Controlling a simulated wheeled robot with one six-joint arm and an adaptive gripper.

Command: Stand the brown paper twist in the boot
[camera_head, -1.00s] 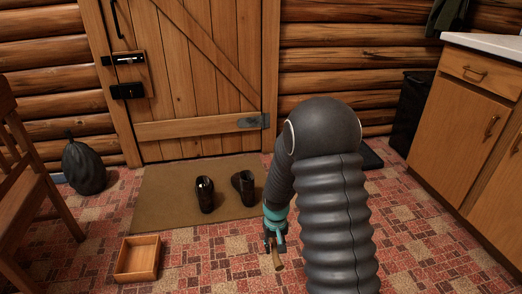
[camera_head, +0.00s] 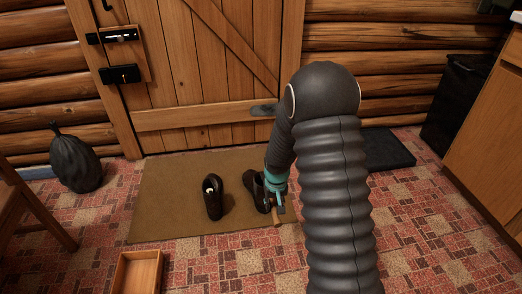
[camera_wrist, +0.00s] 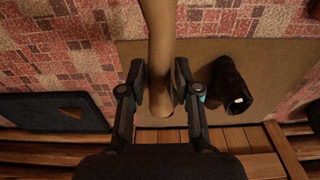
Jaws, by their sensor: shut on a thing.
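My gripper (camera_head: 276,207) is shut on the brown paper twist (camera_head: 276,221), beside the right boot. In the wrist view my gripper (camera_wrist: 160,84) has a finger on each side of the long tan twist (camera_wrist: 160,35). Two dark boots stand on the brown doormat (camera_head: 165,205). The left boot (camera_head: 213,200) has something small and white at its opening. The right boot (camera_head: 256,188) is partly covered by my gripper.
A wooden box (camera_head: 138,272) lies on the red tiled floor in front of the doormat. A black sack (camera_head: 75,162) and a wooden chair (camera_head: 32,215) are at the left. A dark mat (camera_head: 386,149), a black bin (camera_head: 455,105) and a cabinet (camera_head: 490,135) are at the right.

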